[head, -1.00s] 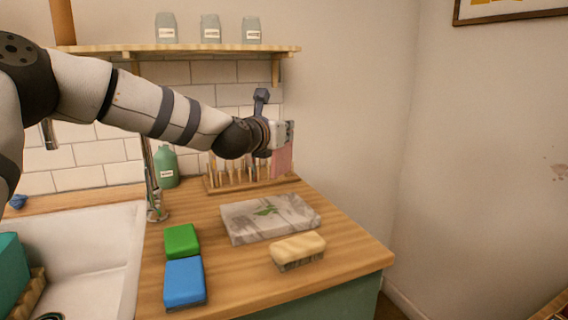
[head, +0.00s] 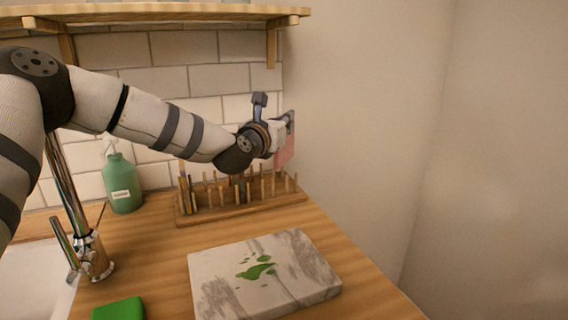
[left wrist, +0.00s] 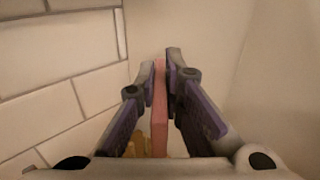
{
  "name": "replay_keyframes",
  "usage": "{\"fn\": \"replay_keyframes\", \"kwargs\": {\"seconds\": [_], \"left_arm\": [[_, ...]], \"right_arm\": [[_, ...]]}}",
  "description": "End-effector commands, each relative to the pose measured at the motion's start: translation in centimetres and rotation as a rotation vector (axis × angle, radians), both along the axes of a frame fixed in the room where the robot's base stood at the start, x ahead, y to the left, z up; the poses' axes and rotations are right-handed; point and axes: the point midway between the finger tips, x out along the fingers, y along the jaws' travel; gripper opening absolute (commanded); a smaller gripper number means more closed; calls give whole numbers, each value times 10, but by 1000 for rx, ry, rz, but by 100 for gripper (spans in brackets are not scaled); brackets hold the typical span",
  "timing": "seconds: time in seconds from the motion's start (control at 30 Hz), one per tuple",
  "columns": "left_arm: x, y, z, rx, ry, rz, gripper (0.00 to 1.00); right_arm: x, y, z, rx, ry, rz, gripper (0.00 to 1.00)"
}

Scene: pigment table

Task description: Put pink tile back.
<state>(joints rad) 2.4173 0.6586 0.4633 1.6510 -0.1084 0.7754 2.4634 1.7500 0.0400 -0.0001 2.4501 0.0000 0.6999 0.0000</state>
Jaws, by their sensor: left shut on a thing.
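The pink tile (head: 286,151) is held upright in my left gripper (head: 284,135), above the right end of the wooden peg rack (head: 240,214). In the left wrist view the pink tile (left wrist: 159,110) stands on edge between the two fingers of my left gripper (left wrist: 160,75), which are shut on it. The rack has rows of upright pegs, with a few darker tiles or slats toward its left end. The tile appears clear of the pegs. My right gripper is not in view.
A marble slab (head: 265,275) with green smears lies in front of the rack. A green sponge (head: 118,309), a tap (head: 92,258) and a green bottle (head: 122,182) are on the left. A shelf (head: 150,15) hangs above. Walls stand close behind and right.

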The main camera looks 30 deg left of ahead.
Motion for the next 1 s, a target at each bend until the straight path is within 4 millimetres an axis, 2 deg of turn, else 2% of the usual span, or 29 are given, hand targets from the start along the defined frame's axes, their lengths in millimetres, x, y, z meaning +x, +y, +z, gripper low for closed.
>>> {"fn": "replay_keyframes", "kwargs": {"seconds": [0.03, 0.37, 0.7, 0.73, 0.8, 1.0], "left_arm": [[0, 0, -11, 3, 2, -1, 0], [0, -1, -59, 2, -3, -1, 0], [0, 0, -67, -1, 0, 0, 0], [0, 0, -67, 0, 1, 0, 15], [0, 0, -66, 0, 0, 0, 29], [0, 0, -66, 0, -1, 0, 29]], "right_arm": [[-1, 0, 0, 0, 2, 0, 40], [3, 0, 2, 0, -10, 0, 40], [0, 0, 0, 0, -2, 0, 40], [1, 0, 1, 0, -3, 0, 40], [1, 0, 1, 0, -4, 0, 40], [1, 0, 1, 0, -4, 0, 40]]}}
